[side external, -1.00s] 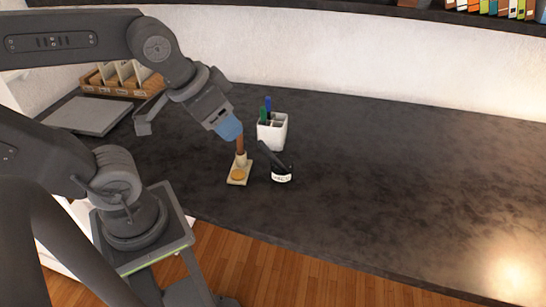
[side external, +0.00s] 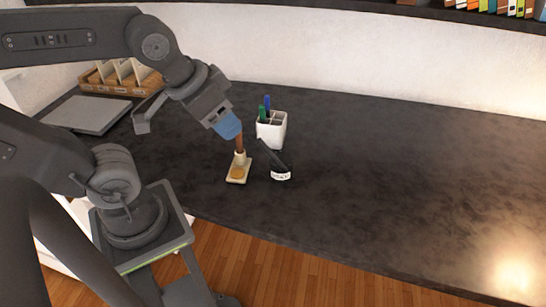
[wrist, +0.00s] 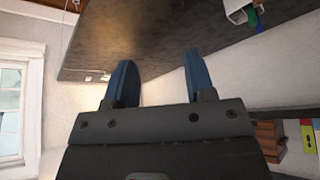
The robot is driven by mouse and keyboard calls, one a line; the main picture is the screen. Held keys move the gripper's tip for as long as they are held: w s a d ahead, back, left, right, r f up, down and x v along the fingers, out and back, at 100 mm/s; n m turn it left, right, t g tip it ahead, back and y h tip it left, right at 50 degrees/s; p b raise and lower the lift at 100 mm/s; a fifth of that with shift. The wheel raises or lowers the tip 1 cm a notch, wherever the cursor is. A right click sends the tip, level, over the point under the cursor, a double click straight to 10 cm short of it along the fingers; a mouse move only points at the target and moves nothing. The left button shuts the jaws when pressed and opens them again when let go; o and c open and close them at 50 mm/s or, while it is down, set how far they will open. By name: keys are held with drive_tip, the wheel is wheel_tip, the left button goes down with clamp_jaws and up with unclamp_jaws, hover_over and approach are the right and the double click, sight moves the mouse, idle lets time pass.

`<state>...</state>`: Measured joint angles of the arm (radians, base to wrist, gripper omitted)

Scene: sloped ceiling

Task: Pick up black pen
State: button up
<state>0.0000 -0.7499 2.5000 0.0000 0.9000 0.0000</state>
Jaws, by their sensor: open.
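My gripper (side external: 229,126) with blue fingertips is over the dark counter. It also shows in the wrist view (wrist: 161,78), with its fingers apart and nothing between them. A white divided holder (side external: 271,134) stands to its right, with a green pen (side external: 262,114) and a blue pen (side external: 267,104) in it. The holder's edge shows upside down at the top right of the wrist view (wrist: 238,8). A slanted dark object (side external: 270,157) with a white label stands in front of the holder. I cannot tell whether it is or includes the black pen. No black pen is clearly visible in the holder.
A brown-handled item on a beige base (side external: 239,172) stands just below my gripper in the side view. A grey flat panel (side external: 87,114) and a wooden organizer (side external: 120,78) are at the left. The right of the counter (side external: 400,170) is clear.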

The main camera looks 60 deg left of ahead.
drive_tip(key=m+g+y, duration=0.1)
drive_tip(key=m+g, duration=0.2)
drive_tip(key=m, duration=0.9)
hover_over(263, 149)
drive_tip(key=s, duration=0.1)
drive_tip(key=s+d+f+x, duration=0.1)
drive_tip(key=s+x, duration=0.1)
drive_tip(key=x, duration=1.4)
drive_tip(key=shift+s+a+f, duration=0.15)
drive_tip(key=shift+s+f, duration=0.05)
drive_tip(key=shift+f, duration=0.15)
drive_tip(key=shift+s+x, duration=0.15)
drive_tip(key=shift+x, duration=1.15)
drive_tip(key=shift+s+x, duration=0.2)
drive_tip(key=shift+x, duration=1.15)
clamp_jaws()
